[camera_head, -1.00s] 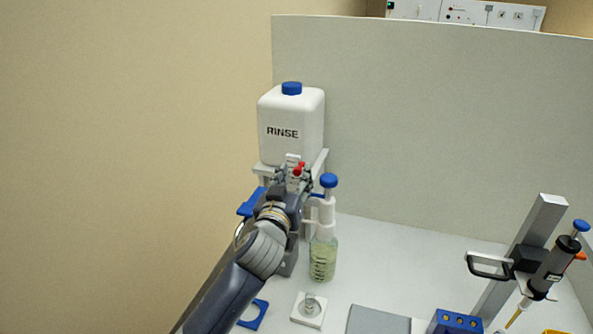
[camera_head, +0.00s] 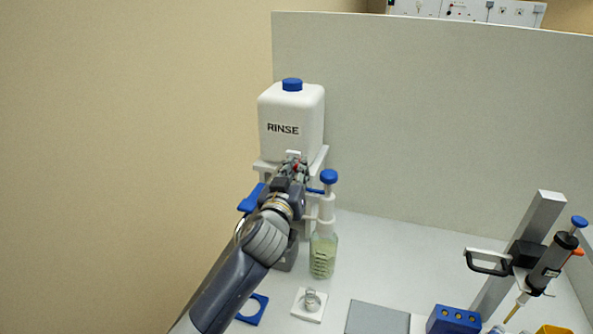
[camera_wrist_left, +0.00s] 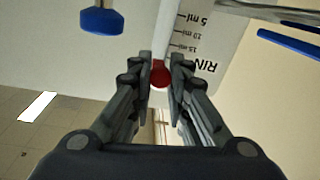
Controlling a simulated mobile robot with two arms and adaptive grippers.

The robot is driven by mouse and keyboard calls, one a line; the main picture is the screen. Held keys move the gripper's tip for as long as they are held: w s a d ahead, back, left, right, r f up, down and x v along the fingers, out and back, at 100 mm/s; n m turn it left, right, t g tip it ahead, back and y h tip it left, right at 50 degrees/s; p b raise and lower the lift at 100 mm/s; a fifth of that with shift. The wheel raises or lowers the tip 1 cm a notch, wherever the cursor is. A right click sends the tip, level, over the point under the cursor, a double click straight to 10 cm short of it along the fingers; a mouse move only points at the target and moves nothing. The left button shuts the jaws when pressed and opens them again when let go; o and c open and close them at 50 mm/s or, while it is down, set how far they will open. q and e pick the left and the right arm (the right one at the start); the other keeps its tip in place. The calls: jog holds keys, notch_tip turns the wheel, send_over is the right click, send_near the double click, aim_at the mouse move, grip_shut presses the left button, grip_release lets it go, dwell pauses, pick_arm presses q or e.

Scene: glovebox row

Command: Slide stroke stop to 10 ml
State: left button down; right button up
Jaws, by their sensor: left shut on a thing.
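The stroke stop is a red knob (camera_wrist_left: 160,73); in the head view only a bit of red (camera_head: 296,167) shows, in front of the rinse stand. My left gripper (camera_head: 294,165) is shut on it, with a fingertip on each side of the knob in the wrist view. A white scale plate (camera_wrist_left: 186,24) with black marks, 5 ml, 10 ml and 15 ml, lies just beyond the fingertips. The stop's exact level against the marks cannot be told. The dispenser bottle (camera_head: 322,262) with its blue plunger knob (camera_head: 329,177) stands just right of the gripper. My right gripper is not in view.
The white RINSE bottle (camera_head: 291,108) sits on the stand behind my gripper. A grey panel (camera_head: 440,120) closes the back. A pipette (camera_head: 552,260) on a stand, a blue block (camera_head: 454,321) and a grey pad (camera_head: 377,318) are to the right.

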pick_arm(q)
notch_tip(320, 180, down, 5)
jog(key=b, duration=0.3)
jog(key=shift+r, duration=0.1)
jog(key=c, duration=1.5)
grip_release()
jog(key=v, duration=1.2)
